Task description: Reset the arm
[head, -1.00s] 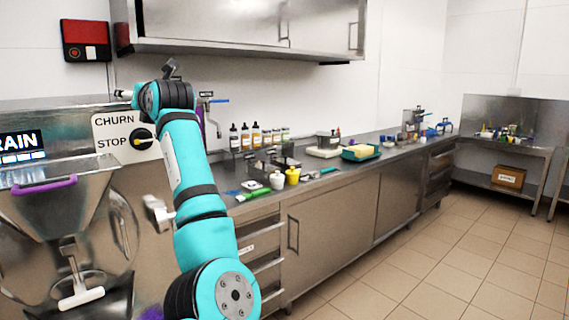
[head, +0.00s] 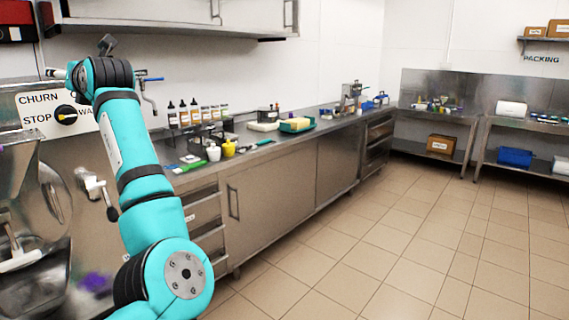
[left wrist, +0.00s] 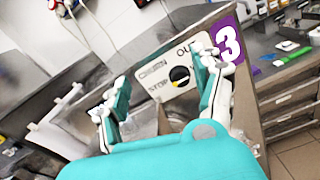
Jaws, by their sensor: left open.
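My left arm (head: 135,150), teal with black joints, rises from the bottom of the head view to the upper left, in front of the batch freezer. Its gripper shows only partly there, at the arm's far end. In the left wrist view my left gripper (left wrist: 162,108) is open, with nothing between its two teal-and-white fingers. Beyond the fingers is the control panel (left wrist: 150,72) with a black dial (left wrist: 180,77). The dial also shows in the head view (head: 66,115). My right gripper is not in view.
The steel freezer (head: 22,190) stands close at left, with a metal handle (head: 92,185) beside my arm. A counter (head: 290,140) with bottles, cups and a teal tray (head: 297,125) runs along the wall. The tiled floor (head: 400,245) at right is clear.

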